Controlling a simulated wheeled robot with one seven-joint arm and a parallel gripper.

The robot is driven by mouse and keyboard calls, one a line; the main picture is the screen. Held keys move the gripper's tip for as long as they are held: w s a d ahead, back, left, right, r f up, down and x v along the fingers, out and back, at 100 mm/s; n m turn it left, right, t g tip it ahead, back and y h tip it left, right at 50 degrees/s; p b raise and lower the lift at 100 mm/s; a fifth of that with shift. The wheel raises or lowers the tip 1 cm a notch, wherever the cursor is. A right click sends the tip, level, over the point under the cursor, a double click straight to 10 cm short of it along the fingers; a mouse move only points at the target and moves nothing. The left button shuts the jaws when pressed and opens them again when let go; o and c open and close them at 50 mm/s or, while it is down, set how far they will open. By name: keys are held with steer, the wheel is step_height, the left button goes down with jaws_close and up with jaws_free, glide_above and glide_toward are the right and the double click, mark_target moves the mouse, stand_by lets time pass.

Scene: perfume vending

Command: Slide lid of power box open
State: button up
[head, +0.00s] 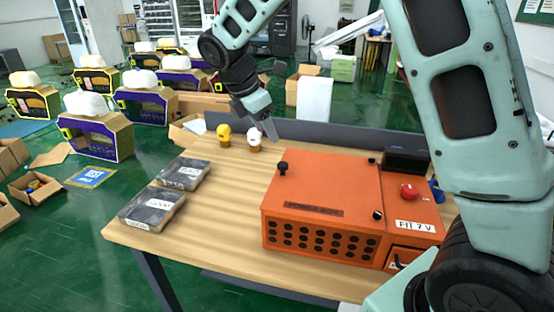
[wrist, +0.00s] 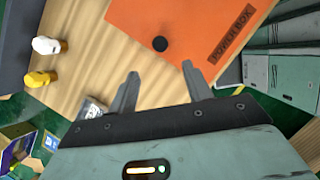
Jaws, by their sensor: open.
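The orange power box (head: 322,192) stands on the wooden table, with a "POWER BOX" label and rows of round holes on its front. Its flat lid (head: 330,175) carries a black knob (head: 282,168) near the left edge. The lid appears shut. In the wrist view the box (wrist: 180,30) is at the top, with the black knob (wrist: 160,44) beyond my fingertips. My gripper (head: 268,132) is open and empty, above the table to the left of and behind the box. In the wrist view its two fingers (wrist: 162,82) are apart and do not touch the knob.
Two grey packages (head: 153,208) lie at the table's left. A yellow bulb (head: 224,135) and a white bulb (head: 254,138) stand near the back edge. A grey panel (head: 330,132) runs along the back. A red button (head: 409,192) is on the box's right section.

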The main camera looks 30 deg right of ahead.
mark_target(282, 164)
steer(key=p+x, duration=0.1)
steer(key=x, duration=1)
steer(key=shift+d+f, duration=0.15)
steer(key=shift+f, duration=0.25)
